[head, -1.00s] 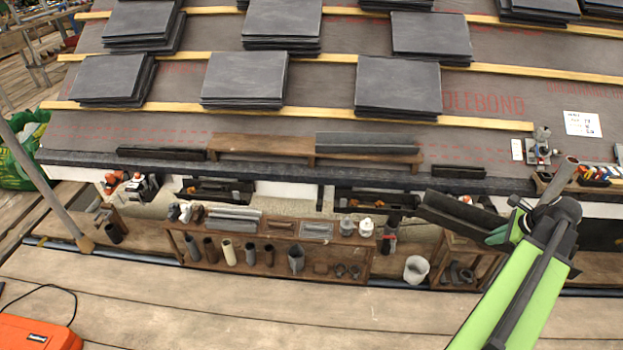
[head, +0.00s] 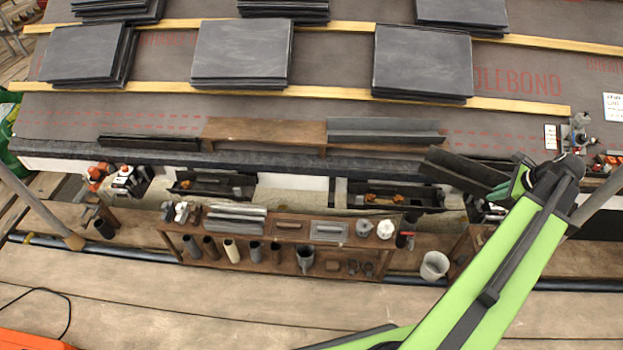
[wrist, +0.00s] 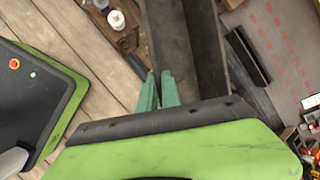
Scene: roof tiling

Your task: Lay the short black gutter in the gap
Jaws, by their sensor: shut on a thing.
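My gripper (head: 498,190) is shut on a black gutter piece (head: 462,171) at the right of the head view, in front of the roof's lower edge. The piece slants down to the right and hides part of the edge behind it. In the wrist view my green fingers (wrist: 158,88) grip the side of the channel-shaped gutter (wrist: 205,45). Black gutter lengths hang along the eave, one at left (head: 212,184) and one at right (head: 388,194). Between them is a gap (head: 292,184) where pale wall shows.
On the roof's lower edge lie a black piece (head: 150,143), a brown trough (head: 265,131) and a grey trough (head: 385,130). Slate stacks (head: 240,52) stand above. A wooden shelf (head: 285,228) with pipe fittings stands below the eave. A white bucket (head: 434,265) is at its right.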

